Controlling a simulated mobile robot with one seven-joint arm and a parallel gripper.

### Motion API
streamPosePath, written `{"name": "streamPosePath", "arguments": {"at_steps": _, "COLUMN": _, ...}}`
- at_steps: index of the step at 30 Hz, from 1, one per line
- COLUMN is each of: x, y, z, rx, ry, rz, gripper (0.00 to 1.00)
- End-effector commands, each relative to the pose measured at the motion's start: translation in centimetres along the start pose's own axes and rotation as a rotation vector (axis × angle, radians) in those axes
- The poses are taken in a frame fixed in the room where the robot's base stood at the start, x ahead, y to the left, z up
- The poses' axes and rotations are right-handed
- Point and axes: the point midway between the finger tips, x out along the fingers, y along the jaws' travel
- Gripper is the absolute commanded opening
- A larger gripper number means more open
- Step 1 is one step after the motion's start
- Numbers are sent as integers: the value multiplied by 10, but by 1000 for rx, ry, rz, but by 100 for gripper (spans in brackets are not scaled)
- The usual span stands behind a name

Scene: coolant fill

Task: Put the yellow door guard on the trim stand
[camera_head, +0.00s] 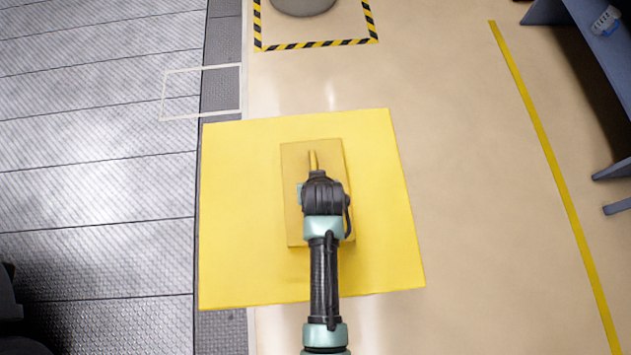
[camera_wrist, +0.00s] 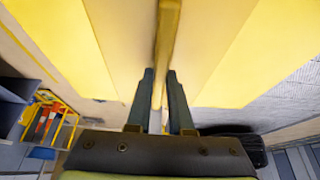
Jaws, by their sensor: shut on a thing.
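The yellow door guard (camera_head: 240,220) is a large flat yellow panel with a raised tan-yellow block in its middle and a thin upright rib. In the head view it hangs in front of me over the floor. In the wrist view it (camera_wrist: 240,55) fills the upper part. My gripper (camera_wrist: 160,85) is shut on the rib, one dark finger on each side. In the head view my wrist covers part of the block. I cannot make out a trim stand for certain in either view.
A yellow-black striped square (camera_head: 318,43) on the floor surrounds the base of a grey round object (camera_head: 303,4). Blue-grey furniture (camera_head: 600,45) stands at the right. A yellow frame with orange-striped items (camera_wrist: 50,120) shows in the wrist view.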

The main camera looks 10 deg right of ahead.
Motion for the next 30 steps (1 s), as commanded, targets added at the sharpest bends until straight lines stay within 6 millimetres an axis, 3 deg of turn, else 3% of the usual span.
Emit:
{"name": "streamPosePath", "arguments": {"at_steps": 6, "x": 26, "y": 0, "z": 12, "rx": 0, "ry": 0, "rz": 0, "gripper": 0}}
{"name": "streamPosePath", "arguments": {"at_steps": 19, "x": 32, "y": 0, "z": 15, "rx": 0, "ry": 1, "rz": 0, "gripper": 0}}
{"name": "streamPosePath", "arguments": {"at_steps": 20, "x": 31, "y": 0, "z": 15, "rx": 0, "ry": -1, "rz": 0, "gripper": 25}}
{"name": "streamPosePath", "arguments": {"at_steps": 24, "x": 31, "y": 0, "z": 15, "rx": 0, "ry": -1, "rz": 0, "gripper": 49}}
{"name": "streamPosePath", "arguments": {"at_steps": 30, "x": 31, "y": 0, "z": 15, "rx": 0, "ry": -1, "rz": 0, "gripper": 49}}
